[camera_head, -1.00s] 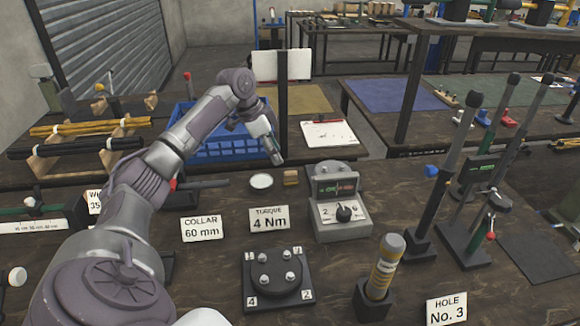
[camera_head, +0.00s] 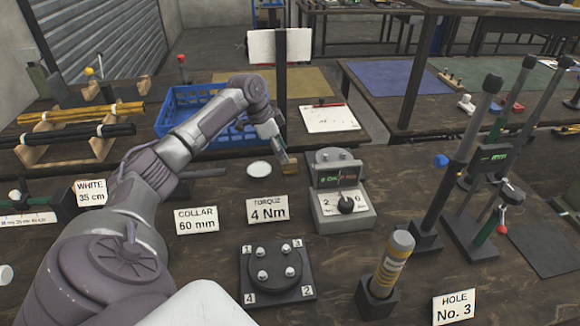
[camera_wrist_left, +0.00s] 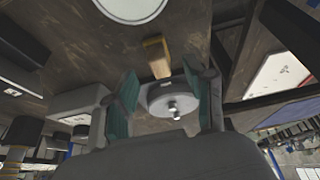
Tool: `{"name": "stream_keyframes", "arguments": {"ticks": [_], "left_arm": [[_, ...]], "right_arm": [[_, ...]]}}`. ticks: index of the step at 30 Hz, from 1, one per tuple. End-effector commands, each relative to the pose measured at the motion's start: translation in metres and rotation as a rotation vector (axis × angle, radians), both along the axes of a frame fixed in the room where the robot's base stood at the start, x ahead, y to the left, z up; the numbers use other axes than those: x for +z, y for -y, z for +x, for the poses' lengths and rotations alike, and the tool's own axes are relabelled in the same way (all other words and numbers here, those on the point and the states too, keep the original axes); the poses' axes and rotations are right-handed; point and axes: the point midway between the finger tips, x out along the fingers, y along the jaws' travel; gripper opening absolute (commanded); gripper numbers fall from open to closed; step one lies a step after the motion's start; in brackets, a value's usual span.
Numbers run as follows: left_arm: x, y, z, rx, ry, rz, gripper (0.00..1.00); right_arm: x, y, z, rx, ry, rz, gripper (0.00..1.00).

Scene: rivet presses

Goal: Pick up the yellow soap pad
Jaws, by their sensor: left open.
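The yellow soap pad (camera_head: 292,168) is a small tan-yellow block on the dark bench, beside a white round dish (camera_head: 259,169). My left gripper (camera_head: 282,150) is just above and behind it in the head view and covers part of it. In the left wrist view the pad (camera_wrist_left: 157,57) lies ahead of the two green-lined fingers. The left gripper (camera_wrist_left: 162,88) is open, with a gap between it and the pad in this view. The dish (camera_wrist_left: 130,6) is cut by the top edge there. My right gripper is not in view.
The torque tester (camera_head: 342,205) stands right of the pad. A blue crate (camera_head: 190,115) is behind my left arm. Label cards (camera_head: 267,210) and a bolt plate (camera_head: 277,273) are in front. In the left wrist view a grey round part (camera_wrist_left: 168,97) shows between the fingers.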

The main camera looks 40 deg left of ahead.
Motion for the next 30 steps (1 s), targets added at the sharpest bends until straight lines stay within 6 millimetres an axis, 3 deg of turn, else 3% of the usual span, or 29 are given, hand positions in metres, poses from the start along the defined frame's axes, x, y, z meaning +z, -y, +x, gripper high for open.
{"name": "stream_keyframes", "arguments": {"ticks": [9, 19, 28, 30], "left_arm": [[-0.037, 0.015, 0.017, 0.001, -0.001, -0.001, 0.54], [-0.044, 0.017, 0.019, 0.000, -0.001, 0.001, 0.53], [-0.043, 0.017, 0.019, 0.000, -0.001, 0.001, 0.03], [-0.043, 0.017, 0.019, 0.000, 0.000, 0.000, 0.01]], "right_arm": [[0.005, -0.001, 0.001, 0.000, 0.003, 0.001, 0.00], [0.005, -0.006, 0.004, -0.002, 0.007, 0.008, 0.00], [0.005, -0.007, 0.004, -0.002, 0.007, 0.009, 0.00], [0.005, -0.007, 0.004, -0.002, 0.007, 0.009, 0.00]]}}
